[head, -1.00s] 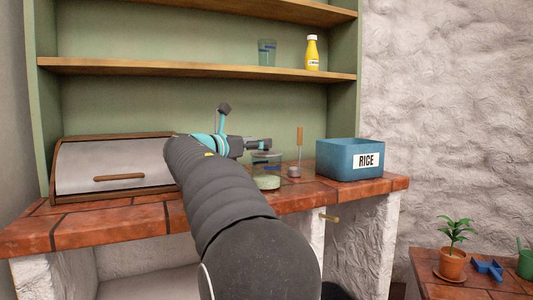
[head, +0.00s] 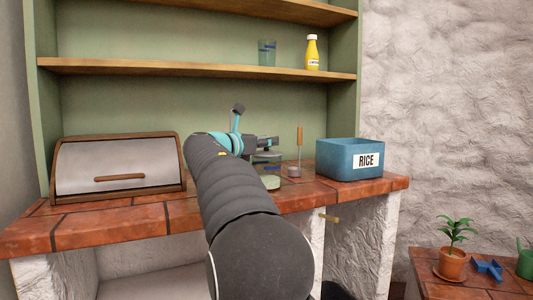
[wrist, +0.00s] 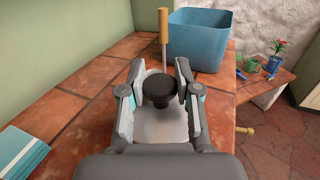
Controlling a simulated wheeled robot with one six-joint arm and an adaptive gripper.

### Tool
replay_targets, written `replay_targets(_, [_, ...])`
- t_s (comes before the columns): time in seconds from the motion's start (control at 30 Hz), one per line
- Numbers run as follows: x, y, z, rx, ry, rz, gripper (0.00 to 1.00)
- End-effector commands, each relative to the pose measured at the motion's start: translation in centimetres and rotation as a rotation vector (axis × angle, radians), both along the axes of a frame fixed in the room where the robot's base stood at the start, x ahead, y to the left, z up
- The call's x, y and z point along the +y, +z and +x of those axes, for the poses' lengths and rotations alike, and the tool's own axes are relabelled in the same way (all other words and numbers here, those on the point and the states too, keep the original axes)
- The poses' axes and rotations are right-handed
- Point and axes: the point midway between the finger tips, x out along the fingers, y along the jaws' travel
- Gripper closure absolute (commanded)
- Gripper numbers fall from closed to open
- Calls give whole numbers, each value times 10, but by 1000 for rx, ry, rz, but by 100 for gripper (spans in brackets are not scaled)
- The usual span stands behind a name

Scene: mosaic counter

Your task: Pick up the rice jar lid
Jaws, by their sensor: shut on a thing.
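A blue bin labelled RICE (head: 345,160) and a wooden-handled tool (head: 299,146) stand close by on the right. A bread box (head: 115,168) is at left. A teal flat thing (wrist: 22,152) lies at the wrist view's lower left. A shelf (head: 190,69) runs above.

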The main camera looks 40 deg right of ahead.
Motion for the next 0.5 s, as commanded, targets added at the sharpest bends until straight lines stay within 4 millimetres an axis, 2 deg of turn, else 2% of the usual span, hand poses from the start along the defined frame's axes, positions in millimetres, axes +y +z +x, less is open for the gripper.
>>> replay_targets(0.27, [0, 4, 0, 0, 0, 0, 100])
replay_targets(0.37, [0, 11, 0, -1, 0, -1, 100])
replay_targets(0.5, [0, 32, 0, -4, 0, 0, 100])
